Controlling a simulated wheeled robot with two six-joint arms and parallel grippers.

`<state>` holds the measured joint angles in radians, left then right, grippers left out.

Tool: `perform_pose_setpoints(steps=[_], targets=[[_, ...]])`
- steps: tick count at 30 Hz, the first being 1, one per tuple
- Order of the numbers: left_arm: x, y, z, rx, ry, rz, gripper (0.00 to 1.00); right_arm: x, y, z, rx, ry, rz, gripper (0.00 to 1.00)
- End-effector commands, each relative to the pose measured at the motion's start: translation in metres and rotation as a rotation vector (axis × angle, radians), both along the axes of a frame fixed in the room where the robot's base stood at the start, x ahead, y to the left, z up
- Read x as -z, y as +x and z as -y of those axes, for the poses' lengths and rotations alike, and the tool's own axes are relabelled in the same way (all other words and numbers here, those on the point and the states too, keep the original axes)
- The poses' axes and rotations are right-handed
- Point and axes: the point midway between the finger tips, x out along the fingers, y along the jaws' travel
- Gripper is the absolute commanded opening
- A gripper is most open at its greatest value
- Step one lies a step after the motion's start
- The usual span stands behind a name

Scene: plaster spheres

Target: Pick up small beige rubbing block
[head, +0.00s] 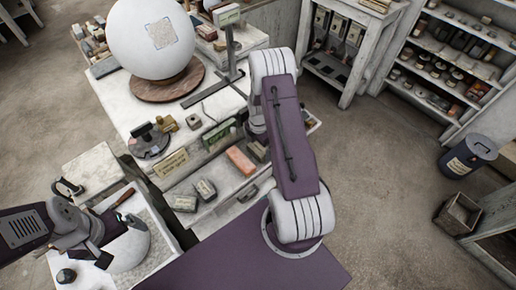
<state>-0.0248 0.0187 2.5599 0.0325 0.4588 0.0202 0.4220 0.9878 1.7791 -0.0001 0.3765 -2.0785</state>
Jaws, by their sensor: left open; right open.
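A small beige-brown block (194,121) lies on the white worktable (135,100), right of a yellowish-tan piece (167,123). It is too small to tell for sure that it is the rubbing block. My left gripper (97,250) is at the lower left, open, over the low side table near a white rounded form, well apart from the block. My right arm (290,140) stands folded at the centre right of the worktable. Its gripper is hidden behind the arm.
A large white sphere (152,38) stands on a round brown base (167,82).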

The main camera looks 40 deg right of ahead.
Motion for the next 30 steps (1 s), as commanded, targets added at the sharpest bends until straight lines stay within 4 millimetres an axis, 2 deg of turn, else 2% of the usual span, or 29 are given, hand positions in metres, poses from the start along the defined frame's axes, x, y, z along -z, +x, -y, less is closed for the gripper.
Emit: perform_pose_setpoints(steps=[4, 10, 11, 19, 26, 30], targets=[[-0.005, 0.0, 0.0, 0.0, 0.0, 0.0, 1.0, 0.015, 0.0, 0.0, 0.0, 0.0, 0.001, 1.0], [-0.004, 0.0, 0.0, 0.0, 0.0, 0.0, 1.0, 0.017, 0.001, 0.0, 0.0, -0.001, 0.002, 1.0], [-0.004, 0.0, 0.0, 0.0, 0.0, 0.0, 1.0, 0.017, 0.001, 0.0, 0.0, -0.001, 0.002, 0.94], [-0.004, 0.0, 0.0, 0.0, 0.0, 0.0, 1.0, 0.017, 0.001, 0.0, 0.0, -0.001, 0.002, 0.2], [-0.004, 0.0, 0.0, 0.0, 0.0, 0.0, 1.0, 0.016, 0.001, 0.001, 0.0, -0.002, 0.003, 0.2], [0.0, 0.0, 0.0, 0.0, 0.0, 0.0, 1.0, 0.008, 0.002, 0.001, 0.0, -0.002, 0.004, 0.2]])
